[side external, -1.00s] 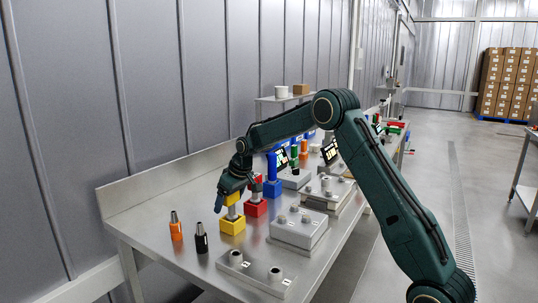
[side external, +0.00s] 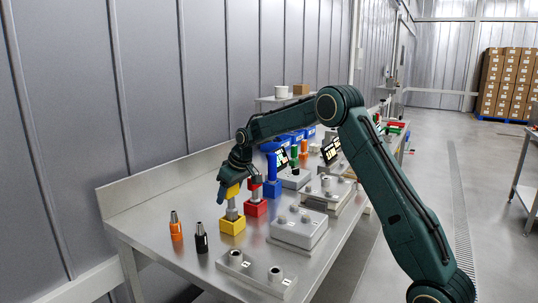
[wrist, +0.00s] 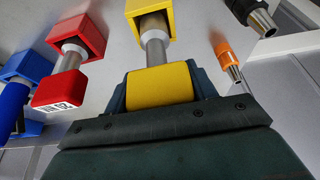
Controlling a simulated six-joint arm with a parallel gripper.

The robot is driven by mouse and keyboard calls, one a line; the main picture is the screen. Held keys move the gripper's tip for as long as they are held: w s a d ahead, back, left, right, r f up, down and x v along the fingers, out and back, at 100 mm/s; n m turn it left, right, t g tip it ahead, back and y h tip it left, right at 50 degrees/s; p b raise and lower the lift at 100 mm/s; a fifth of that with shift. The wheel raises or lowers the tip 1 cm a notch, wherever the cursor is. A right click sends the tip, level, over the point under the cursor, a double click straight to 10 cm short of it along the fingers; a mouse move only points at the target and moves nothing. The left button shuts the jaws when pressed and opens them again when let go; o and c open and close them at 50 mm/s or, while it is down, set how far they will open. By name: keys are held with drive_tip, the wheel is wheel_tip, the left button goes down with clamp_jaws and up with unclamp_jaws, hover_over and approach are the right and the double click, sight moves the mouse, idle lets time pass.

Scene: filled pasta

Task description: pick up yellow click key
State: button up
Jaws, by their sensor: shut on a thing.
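The yellow click key has a yellow head (side external: 233,190) and a grey metal shaft (side external: 231,207). My gripper (side external: 232,184) is shut on the head from above, with one finger on each side. The head (wrist: 160,84) also shows between the fingers in the wrist view. The shaft points down into the yellow holder block (side external: 232,227) on the steel table. The wrist view shows the holder (wrist: 135,8) around the shaft's far end. I cannot tell whether the shaft's tip is clear of the holder.
A red key in a red holder (side external: 255,208) and a blue one in a blue holder (side external: 272,190) stand close behind. Orange (side external: 175,228) and black (side external: 201,240) tools stand at the front left. Grey fixture plates (side external: 257,274) lie to the right.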

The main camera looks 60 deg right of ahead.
wheel_tip(320, 180, up, 18)
drive_tip(key=shift+f, duration=0.15)
idle(0.3)
drive_tip(key=shift+s+d, duration=0.1)
idle(0.6)
drive_tip(key=s+d+f+m+h, duration=0.1)
drive_tip(key=s+d+f+m, duration=0.2)
drive_tip(key=s+d, duration=0.3)
drive_tip(key=s+d+f+m+h, duration=0.1)
drive_tip(key=s+d+f+m, duration=0.2)
drive_tip(key=s+d, duration=0.3)
drive_tip(key=s, duration=0.4)
drive_tip(key=shift+f, duration=0.35)
drive_tip(key=shift+f+g, duration=0.25)
drive_tip(key=shift+g, duration=0.05)
drive_tip(key=shift+d+f, duration=0.1)
drive_tip(key=shift+f, duration=2.4)
drive_tip(key=shift+f, duration=0.85)
